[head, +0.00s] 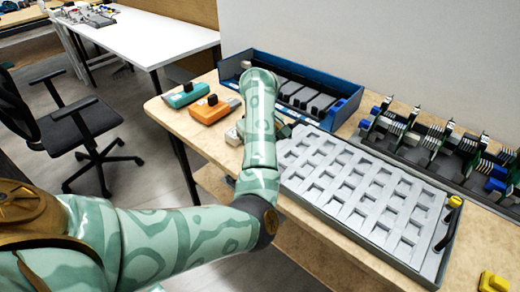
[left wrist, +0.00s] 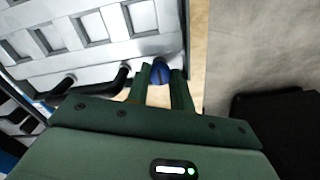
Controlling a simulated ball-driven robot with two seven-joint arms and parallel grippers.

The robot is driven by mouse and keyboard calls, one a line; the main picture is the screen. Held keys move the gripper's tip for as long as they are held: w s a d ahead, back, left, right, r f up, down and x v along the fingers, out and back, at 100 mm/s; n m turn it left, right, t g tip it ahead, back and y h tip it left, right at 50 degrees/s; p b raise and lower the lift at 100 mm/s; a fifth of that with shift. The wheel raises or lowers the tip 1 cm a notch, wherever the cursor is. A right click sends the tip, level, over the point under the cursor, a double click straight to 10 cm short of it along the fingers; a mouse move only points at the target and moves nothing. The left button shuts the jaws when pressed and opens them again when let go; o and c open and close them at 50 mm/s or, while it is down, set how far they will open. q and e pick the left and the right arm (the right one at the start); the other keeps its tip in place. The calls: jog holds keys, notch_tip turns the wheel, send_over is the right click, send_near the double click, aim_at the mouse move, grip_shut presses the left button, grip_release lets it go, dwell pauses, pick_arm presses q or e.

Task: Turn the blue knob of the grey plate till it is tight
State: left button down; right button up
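The light grey plate (head: 345,190) with rows of rectangular pockets lies on the wooden table, right of my left arm in the head view. Its edge also shows at upper left in the left wrist view (left wrist: 165,27). The blue knob (left wrist: 161,73) sits at the plate's edge, between the fingertips of my left gripper (left wrist: 160,78). The fingers are close together on both sides of the knob and seem to touch it. In the head view my left forearm hides the knob and most of the gripper. My right gripper is in neither view.
A blue bin (head: 240,62) with grey parts stands behind the plate. Teal (head: 188,95) and orange (head: 210,110) devices lie at the table's left. A yellow-topped black handle (head: 449,220) stands at the plate's right edge. Racks of modules (head: 425,142) line the back right.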

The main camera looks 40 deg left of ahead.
pick_arm(q)
jog(key=shift+m, duration=0.3)
